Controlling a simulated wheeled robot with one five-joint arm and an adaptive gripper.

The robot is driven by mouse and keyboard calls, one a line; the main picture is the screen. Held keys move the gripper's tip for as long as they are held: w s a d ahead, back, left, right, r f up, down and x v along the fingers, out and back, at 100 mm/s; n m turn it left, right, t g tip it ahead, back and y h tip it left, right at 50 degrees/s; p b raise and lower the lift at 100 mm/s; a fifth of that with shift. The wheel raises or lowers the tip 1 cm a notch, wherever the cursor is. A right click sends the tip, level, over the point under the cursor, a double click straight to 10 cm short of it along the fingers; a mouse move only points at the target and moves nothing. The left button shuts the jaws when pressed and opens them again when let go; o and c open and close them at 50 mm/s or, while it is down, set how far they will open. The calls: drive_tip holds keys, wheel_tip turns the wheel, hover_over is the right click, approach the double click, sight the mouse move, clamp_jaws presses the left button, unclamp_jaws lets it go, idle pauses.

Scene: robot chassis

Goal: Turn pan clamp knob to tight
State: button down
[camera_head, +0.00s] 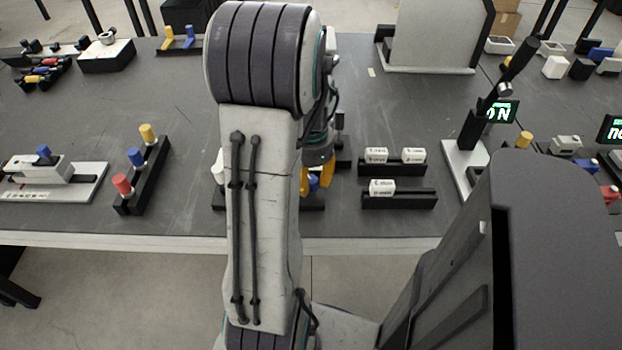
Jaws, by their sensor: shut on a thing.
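My gripper (318,180), with yellow fingers, is low over the table near its front edge, just right of my arm link. It is shut on a small blue part (313,184) that looks like a knob. My arm hides most of this spot. A dark base (312,203) shows below the fingers, and a white piece (217,168) shows on the other side of my arm. I cannot tell whether they belong to one fixture, nor which way the knob is turned. No tight or loose marking can be read.
Black racks with white labelled cylinders (382,187) stand right of my gripper. A stand with coloured pegs (135,158) and a white fixture with a blue knob (44,151) are at left. A lever stand with a lit "ON" display (502,111) is at right.

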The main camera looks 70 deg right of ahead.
drive_tip(key=shift+a+f, duration=0.1)
drive_tip(key=c, duration=0.8)
unclamp_jaws()
wheel_tip(320, 180, up, 12)
drive_tip(key=shift+r, duration=0.1)
idle(0.8)
